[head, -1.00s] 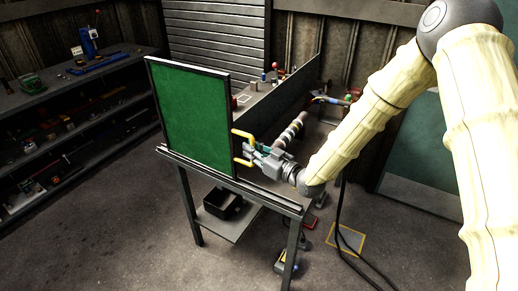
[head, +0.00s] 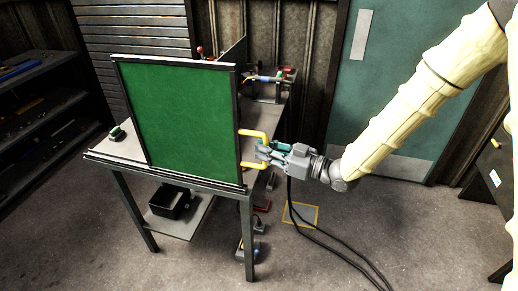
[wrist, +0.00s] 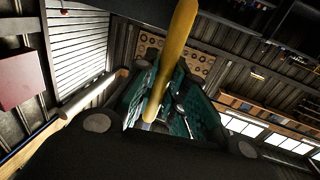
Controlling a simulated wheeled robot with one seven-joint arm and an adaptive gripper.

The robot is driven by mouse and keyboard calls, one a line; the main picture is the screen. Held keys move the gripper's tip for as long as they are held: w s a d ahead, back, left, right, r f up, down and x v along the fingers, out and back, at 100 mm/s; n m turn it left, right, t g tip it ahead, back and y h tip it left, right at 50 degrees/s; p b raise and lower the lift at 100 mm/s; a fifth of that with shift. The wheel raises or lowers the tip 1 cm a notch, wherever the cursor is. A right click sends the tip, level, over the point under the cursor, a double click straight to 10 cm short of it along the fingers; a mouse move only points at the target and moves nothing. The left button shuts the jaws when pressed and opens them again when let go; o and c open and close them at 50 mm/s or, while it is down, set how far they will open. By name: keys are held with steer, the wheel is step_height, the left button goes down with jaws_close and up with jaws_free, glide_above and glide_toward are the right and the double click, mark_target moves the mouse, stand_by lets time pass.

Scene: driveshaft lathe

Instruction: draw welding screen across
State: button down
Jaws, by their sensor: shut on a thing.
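The welding screen (head: 185,120) is an upright green panel in a dark frame. It stands on the rail (head: 112,161) along the bench's front edge, with its right side near the rail's right end. A yellow U-shaped handle (head: 253,133) sticks out from its right side. My gripper (head: 264,151) is shut on the handle's upright bar, to the right of the screen. In the wrist view the yellow handle (wrist: 174,62) passes between my teal-padded fingers. The screen hides much of the bench top.
The bench (head: 128,148) has a black bin (head: 170,203) on its lower shelf. Cables (head: 320,235) and a yellow floor marking (head: 303,214) lie on the floor at right. Dark shelves (head: 40,110) stand at left, a teal door (head: 400,90) behind. Floor in front looks clear.

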steer(key=shift+d+r, duration=0.1)
steer(key=shift+d, duration=0.2)
steer(key=c, duration=1.5)
jaws_free()
steer(key=shift+o, duration=0.2)
steer(key=v, duration=1.2)
